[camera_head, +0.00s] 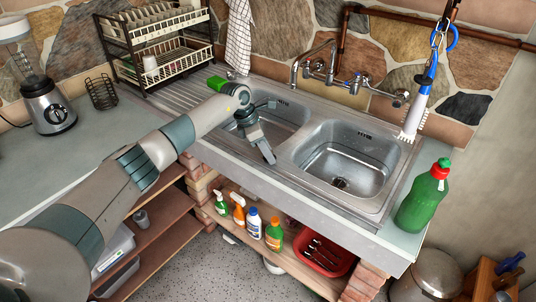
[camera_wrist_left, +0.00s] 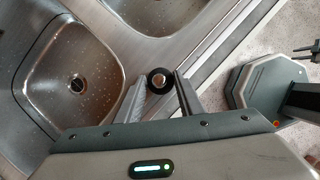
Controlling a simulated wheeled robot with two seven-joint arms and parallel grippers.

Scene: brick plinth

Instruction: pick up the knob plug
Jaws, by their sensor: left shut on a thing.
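The knob plug (camera_wrist_left: 160,80) is a small dark disc with a shiny metal knob, seen between the fingertips in the left wrist view. My left gripper (camera_wrist_left: 158,88) is shut on it. In the head view my left gripper (camera_head: 268,157) points down over the front rim of the sink, near the divider between the two basins. The plug cannot be made out there. Whether it still touches the rim is unclear. My right gripper is not in view.
The steel sink's right basin (camera_head: 342,170) is empty and stands beside the gripper. A green bottle with a red cap (camera_head: 423,196) stands at the right counter edge. A tap (camera_head: 330,66) rises behind. Several bottles (camera_head: 254,222) and a red tray (camera_head: 323,262) sit on the shelf below.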

